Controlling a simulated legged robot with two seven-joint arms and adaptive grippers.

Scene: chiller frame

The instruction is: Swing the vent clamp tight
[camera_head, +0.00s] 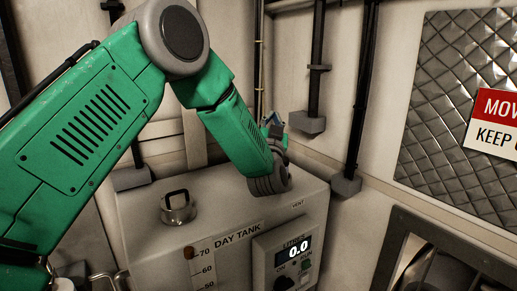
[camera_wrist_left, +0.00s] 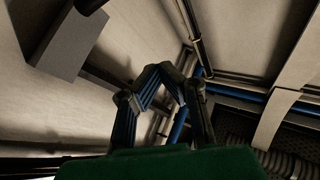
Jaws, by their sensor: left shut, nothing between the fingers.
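My left arm reaches in from the left, over the day tank (camera_head: 150,235). Its gripper (camera_head: 276,122) is mostly hidden behind my wrist above the tank's back right part. In the left wrist view the gripper's fingers (camera_wrist_left: 164,72) meet at the tips, shut and empty, with wall and pipes behind them. A small "VENT" label (camera_head: 298,204) is on the tank top just below my wrist. I cannot make out the vent clamp; my wrist may cover it. My right gripper is not in view.
A metal cap with a square handle (camera_head: 178,208) stands on the tank's left top. A control box (camera_head: 287,250) reading 0.0 is on the front. Dark vertical pipes (camera_head: 317,65) with grey block ends run down the wall behind. A quilted metal panel (camera_head: 440,110) is at right.

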